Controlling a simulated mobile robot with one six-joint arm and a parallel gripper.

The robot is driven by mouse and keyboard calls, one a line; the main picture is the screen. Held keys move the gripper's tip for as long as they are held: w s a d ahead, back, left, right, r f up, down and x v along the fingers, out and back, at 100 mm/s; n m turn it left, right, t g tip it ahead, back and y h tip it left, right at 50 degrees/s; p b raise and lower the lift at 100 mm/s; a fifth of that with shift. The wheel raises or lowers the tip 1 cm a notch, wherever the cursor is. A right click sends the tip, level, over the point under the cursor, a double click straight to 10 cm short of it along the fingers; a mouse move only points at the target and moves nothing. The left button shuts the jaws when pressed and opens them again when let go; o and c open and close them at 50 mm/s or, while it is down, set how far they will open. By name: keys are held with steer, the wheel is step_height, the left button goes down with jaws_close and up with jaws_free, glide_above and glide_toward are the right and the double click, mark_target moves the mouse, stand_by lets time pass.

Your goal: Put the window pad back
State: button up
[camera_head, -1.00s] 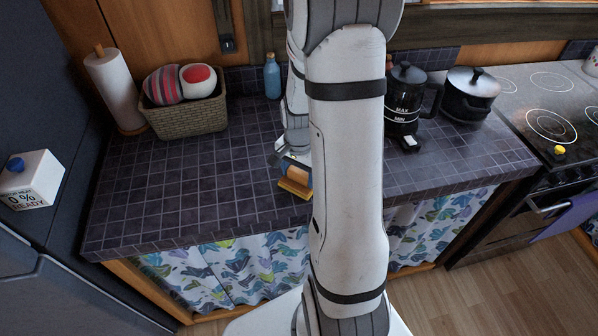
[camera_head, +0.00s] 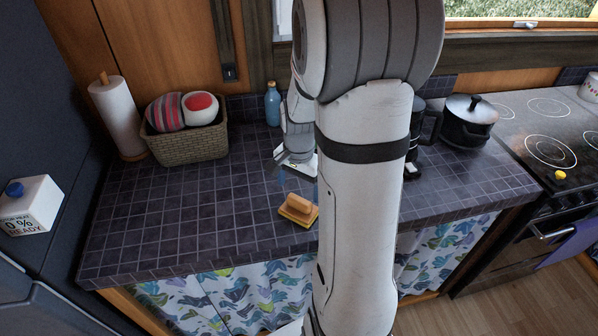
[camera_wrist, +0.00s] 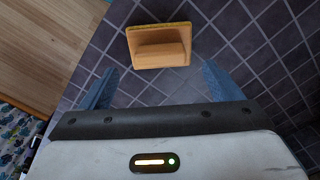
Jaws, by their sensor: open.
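The window pad (camera_head: 298,209), an orange block handle on a flat base with a yellow edge, lies on the dark tiled counter near its front edge. In the wrist view the pad (camera_wrist: 159,46) lies beyond my fingertips, roughly centred between them. My gripper (camera_head: 299,185) is open and empty, above and behind the pad in the head view. In the wrist view its two blue fingers (camera_wrist: 161,78) are spread wide and do not touch the pad. My arm hides part of the counter to the right of the pad.
A wicker basket (camera_head: 188,146) with two balls, a paper towel roll (camera_head: 118,118) and a blue bottle (camera_head: 272,104) stand at the back. A black pot (camera_head: 468,122) and the stove (camera_head: 550,125) are at right. The left counter (camera_head: 170,205) is clear.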

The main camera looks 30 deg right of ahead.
mark_target(299, 200)
step_height(299, 200, up, 5)
steer(key=s+a+r+n+t, duration=0.3)
steer(key=s+a+r+n, duration=0.6)
steer(key=s+a+n, duration=0.3)
steer(key=shift+s, duration=0.35)
stand_by(0.9)
